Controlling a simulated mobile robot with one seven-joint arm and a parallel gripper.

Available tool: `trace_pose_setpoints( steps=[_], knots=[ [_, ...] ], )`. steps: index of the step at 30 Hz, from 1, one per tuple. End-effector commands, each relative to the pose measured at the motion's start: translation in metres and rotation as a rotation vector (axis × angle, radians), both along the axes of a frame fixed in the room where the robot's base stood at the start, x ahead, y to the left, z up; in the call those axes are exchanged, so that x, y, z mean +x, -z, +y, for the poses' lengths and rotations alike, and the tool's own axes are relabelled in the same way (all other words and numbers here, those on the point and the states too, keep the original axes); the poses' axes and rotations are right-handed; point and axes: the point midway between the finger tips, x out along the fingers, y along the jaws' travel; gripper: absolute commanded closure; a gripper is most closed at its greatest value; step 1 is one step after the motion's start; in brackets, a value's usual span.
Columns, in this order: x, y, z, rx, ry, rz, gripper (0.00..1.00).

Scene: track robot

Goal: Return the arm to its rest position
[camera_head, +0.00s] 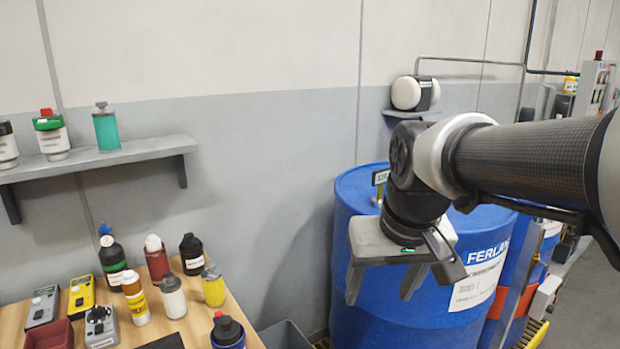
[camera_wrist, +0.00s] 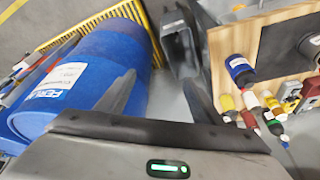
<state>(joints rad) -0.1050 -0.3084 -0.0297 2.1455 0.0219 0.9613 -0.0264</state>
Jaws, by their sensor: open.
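My arm reaches in from the right in the head view, in front of a blue drum. My gripper (camera_head: 385,285) hangs at its end, pointing down, with its two fingers apart and nothing seen between them. In the wrist view the gripper (camera_wrist: 158,95) also shows two spread fingers with an empty gap. The blue drum (camera_head: 365,320) stands just behind the gripper in the head view. Part of the drum is hidden by my arm.
A wooden table (camera_head: 255,338) at lower left holds several bottles and devices. A grey bin (camera_head: 285,336) is beside it. A wall shelf (camera_head: 95,160) carries several containers. Another blue drum (camera_head: 545,235) stands at right. Grey floor (camera_head: 590,300) is open at far right.

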Motion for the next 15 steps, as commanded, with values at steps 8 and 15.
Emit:
trace_pose_setpoints(
  steps=[8, 15],
  knots=[
    [-0.073, 0.007, -0.023, -0.006, 0.063, -0.101, 0.39],
    [-0.107, 0.004, -0.032, -0.015, 0.100, -0.154, 0.39]
  ],
)
